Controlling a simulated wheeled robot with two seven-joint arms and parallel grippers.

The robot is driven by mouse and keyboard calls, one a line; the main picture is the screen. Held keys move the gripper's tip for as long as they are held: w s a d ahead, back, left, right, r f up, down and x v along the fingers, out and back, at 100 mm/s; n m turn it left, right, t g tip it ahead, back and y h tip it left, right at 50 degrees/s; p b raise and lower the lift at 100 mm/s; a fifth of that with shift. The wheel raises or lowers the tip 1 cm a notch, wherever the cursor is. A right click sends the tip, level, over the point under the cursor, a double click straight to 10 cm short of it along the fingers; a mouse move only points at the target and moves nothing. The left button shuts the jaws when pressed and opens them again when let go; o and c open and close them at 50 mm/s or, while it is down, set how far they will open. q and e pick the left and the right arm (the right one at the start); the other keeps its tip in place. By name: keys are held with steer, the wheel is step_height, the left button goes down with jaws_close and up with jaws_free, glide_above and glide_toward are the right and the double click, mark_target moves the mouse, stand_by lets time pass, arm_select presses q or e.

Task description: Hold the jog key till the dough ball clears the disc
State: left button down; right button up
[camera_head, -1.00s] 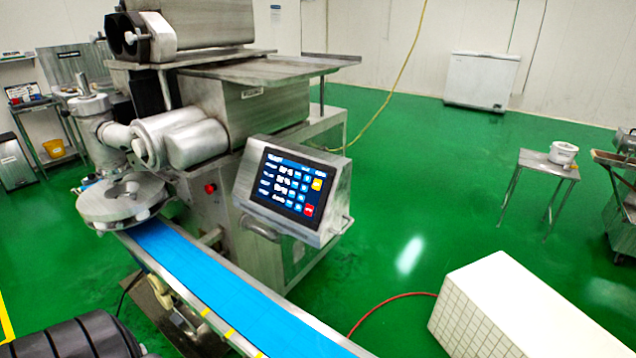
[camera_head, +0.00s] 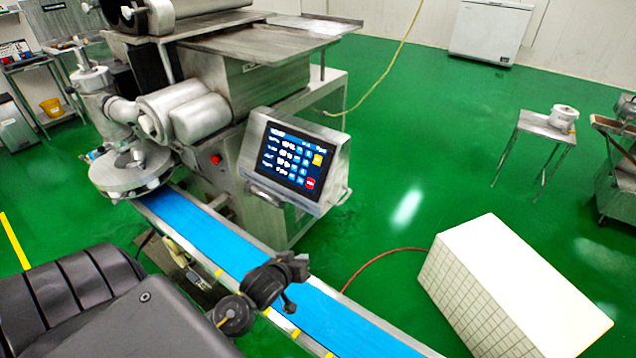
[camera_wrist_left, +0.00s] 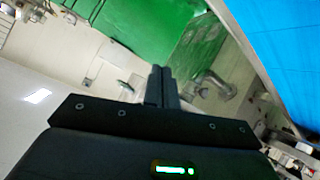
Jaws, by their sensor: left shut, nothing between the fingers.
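The control panel (camera_head: 290,162) on the encrusting machine has a lit blue touch screen with several small keys, an orange key (camera_head: 318,160) and a red key (camera_head: 310,184). The labels are too small for me to tell which is the jog key. The round steel disc (camera_head: 130,172) sits under the machine's head at the belt's far end. I see no dough ball. My left gripper (camera_head: 297,266) is below the panel, over the belt and apart from the screen. In the left wrist view its fingers (camera_wrist_left: 162,88) are together and empty. My right gripper is not in view.
The blue conveyor belt (camera_head: 205,232) runs from the disc toward the lower right. A white tiled block (camera_head: 510,280) stands at the right. A small table (camera_head: 540,126) holds a white pot (camera_head: 564,116). Green floor is clear between the panel and the table.

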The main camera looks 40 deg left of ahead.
mark_target(318, 160)
arm_select(q)
steer(key=w+a+r+n+t, duration=0.2)
steer(key=w+a+r+t, duration=0.1)
steer(key=r, duration=0.4)
steer(key=w+a+r+n+t+y, duration=0.1)
steer(key=w+a+r+n+t, duration=0.1)
steer(key=r, duration=0.6)
steer(key=w+a+r+n+t, duration=0.2)
steer(key=w+a+r+t, duration=0.2)
steer(key=r, duration=0.4)
steer(key=shift+w+a+n+y+p, duration=0.25)
steer(key=shift+n+y+p, duration=0.15)
steer(key=shift+p, duration=0.05)
steer(key=shift+f, duration=0.15)
steer(key=shift+w+a+f+b, duration=0.1)
steer(key=shift+w+f+b, duration=0.65)
steer(key=shift+w+b, duration=0.4)
steer(key=shift+w+d+f+b, duration=0.1)
steer(key=shift+w+f+b, duration=0.75)
steer(key=shift+w, duration=0.55)
steer(key=shift+w+a+f+b, duration=0.1)
steer(key=shift+w+f+b, duration=0.55)
steer(key=shift+w+b, duration=0.55)
steer(key=shift+w+f, duration=0.1)
steer(key=shift+w, duration=0.05)
steer(key=shift+w+f, duration=0.1)
steer(key=shift+w, duration=0.15)
